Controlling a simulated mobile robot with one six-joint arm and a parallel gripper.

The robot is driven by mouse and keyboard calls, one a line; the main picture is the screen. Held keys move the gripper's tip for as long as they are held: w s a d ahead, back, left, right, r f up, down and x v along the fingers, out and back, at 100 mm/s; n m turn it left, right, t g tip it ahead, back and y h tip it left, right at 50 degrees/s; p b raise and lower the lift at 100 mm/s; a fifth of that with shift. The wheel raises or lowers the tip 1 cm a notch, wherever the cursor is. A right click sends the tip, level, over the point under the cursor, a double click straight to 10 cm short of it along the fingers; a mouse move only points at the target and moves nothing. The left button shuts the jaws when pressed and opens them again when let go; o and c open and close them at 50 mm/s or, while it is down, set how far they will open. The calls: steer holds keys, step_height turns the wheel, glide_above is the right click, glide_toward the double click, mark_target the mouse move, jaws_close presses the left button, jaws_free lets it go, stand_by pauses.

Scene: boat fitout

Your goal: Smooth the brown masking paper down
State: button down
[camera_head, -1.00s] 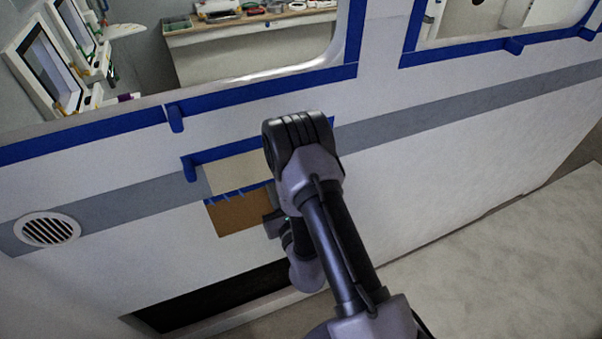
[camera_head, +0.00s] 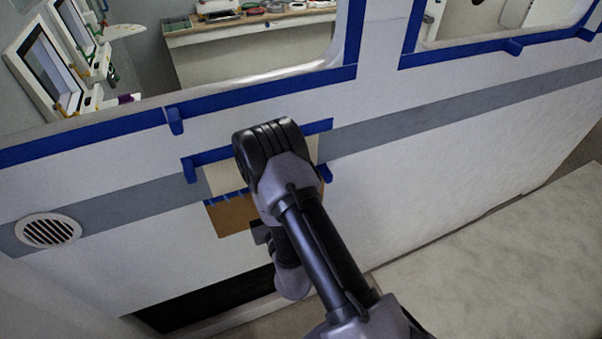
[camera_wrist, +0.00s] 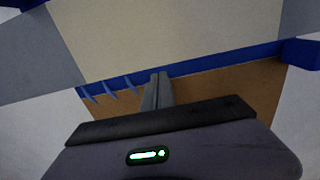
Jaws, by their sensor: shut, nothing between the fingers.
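The brown masking paper (camera_head: 231,216) hangs on the white wall below a cream panel (camera_head: 223,178), and my arm hides its right part in the head view. In the wrist view the brown paper (camera_wrist: 215,90) spans the middle, with blue tape (camera_wrist: 220,60) along its top edge. The tape looks flat at the centre and right; several small blue points stick down at its left. My gripper (camera_wrist: 157,78) is shut and empty, its fingertips over the brown paper close to the tape edge. I cannot tell whether they touch it.
Blue tape (camera_head: 80,138) frames the window openings above. A round vent (camera_head: 48,230) is at the left on the grey stripe. A dark recess (camera_head: 215,298) lies below the paper. The wall to the right is clear. A workbench (camera_head: 250,30) shows through the window.

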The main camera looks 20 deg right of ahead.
mark_target(238, 194)
steer(key=shift+a+p, duration=0.4)
steer(key=shift+a, duration=0.75)
steer(key=shift+s+d, duration=0.1)
steer(key=shift+s, duration=0.05)
steer(key=shift+a+r, duration=0.1)
steer(key=shift+a, duration=0.5)
steer(key=shift+a+p, duration=0.65)
steer(key=shift+a, duration=0.55)
